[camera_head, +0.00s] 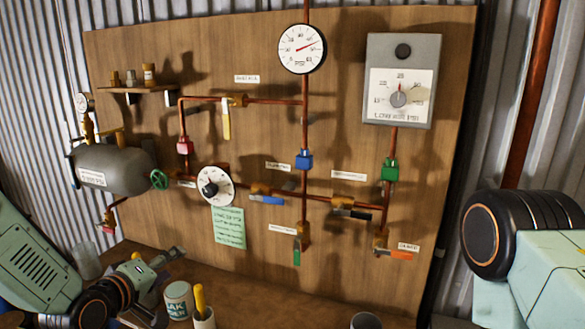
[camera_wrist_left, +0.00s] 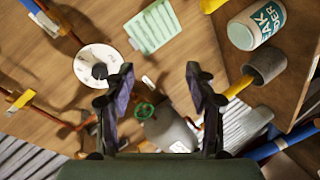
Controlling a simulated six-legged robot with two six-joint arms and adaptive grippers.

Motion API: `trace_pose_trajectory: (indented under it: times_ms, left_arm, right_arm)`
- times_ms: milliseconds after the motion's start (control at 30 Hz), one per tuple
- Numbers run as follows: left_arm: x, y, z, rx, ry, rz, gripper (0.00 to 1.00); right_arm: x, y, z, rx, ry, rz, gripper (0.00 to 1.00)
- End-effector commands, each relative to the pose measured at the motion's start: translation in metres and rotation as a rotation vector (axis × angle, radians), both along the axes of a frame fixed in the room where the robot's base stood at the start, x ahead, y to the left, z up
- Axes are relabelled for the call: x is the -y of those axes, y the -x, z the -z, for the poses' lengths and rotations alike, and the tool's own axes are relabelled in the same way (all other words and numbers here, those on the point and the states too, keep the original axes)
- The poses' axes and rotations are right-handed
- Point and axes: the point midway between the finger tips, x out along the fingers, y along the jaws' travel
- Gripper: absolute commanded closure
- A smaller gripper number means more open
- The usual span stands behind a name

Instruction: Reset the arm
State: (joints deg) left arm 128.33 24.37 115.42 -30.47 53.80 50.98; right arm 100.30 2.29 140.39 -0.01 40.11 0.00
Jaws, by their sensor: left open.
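My left arm (camera_head: 40,265) comes in from the lower left, pale green with black joints. My left gripper (camera_head: 168,286) is low over the bench, in front of the board. In the left wrist view its two dark fingers (camera_wrist_left: 160,72) stand wide apart with nothing between them. The wrist view is tilted, and the grey tank (camera_wrist_left: 170,132) and green hand wheel (camera_wrist_left: 144,111) show beyond the fingers. Part of my right arm (camera_head: 525,240) shows at the right edge; its gripper is out of view.
The wooden board (camera_head: 250,50) carries copper pipes, coloured valves, a round gauge (camera_head: 301,48), a white dial (camera_head: 216,186) and a grey control box (camera_head: 402,80). A leak powder tub (camera_head: 178,299) and a cup with a yellow-handled item (camera_head: 203,318) stand close beside my left gripper.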

Motion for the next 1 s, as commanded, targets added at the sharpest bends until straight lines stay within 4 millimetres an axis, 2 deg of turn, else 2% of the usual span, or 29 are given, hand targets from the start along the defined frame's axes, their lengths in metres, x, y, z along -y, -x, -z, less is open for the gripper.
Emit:
trace_pose_trajectory:
  times_ms: [33, 100, 267, 300, 367, 500, 700, 800, 900, 1000]
  left_arm:
    - [0.006, 0.018, 0.041, -0.063, -0.082, 0.023, 0.44]
    - [0.012, 0.041, 0.082, -0.141, -0.195, 0.061, 0.44]
    - [0.022, 0.102, 0.168, -0.32, -0.4, 0.171, 0.44]
    - [0.024, 0.119, 0.189, -0.366, -0.44, 0.202, 0.44]
    - [0.027, 0.146, 0.218, -0.433, -0.501, 0.253, 0.44]
    - [0.033, 0.213, 0.282, -0.593, -0.612, 0.377, 0.44]
    - [0.036, 0.313, 0.359, -0.82, -0.701, 0.535, 0.44]
    - [0.036, 0.355, 0.388, -0.915, -0.709, 0.578, 0.44]
    - [0.038, 0.385, 0.41, -0.975, -0.715, 0.618, 0.44]
    - [0.039, 0.401, 0.426, -1.003, -0.719, 0.648, 0.44]
  right_arm:
    - [0.0, 0.0, 0.016, 0.0, 0.0, 0.0, 0.6]
    - [0.0, 0.0, 0.027, -0.001, 0.0, 0.0, 0.6]
    - [0.0, 0.0, 0.054, -0.001, 0.0, 0.0, 0.6]
    - [0.0, 0.0, 0.061, -0.001, 0.0, 0.0, 0.6]
    - [0.0, 0.0, 0.072, -0.001, 0.0, 0.0, 0.6]
    - [0.0, 0.0, 0.099, -0.001, 0.0, 0.0, 0.6]
    - [0.0, 0.0, 0.141, -0.001, 0.0, 0.0, 0.6]
    - [0.0, 0.0, 0.161, -0.001, 0.0, 0.0, 0.6]
    - [0.0, 0.0, 0.178, -0.001, 0.0, 0.0, 0.6]
    - [0.0, 0.0, 0.189, -0.001, 0.0, 0.0, 0.6]
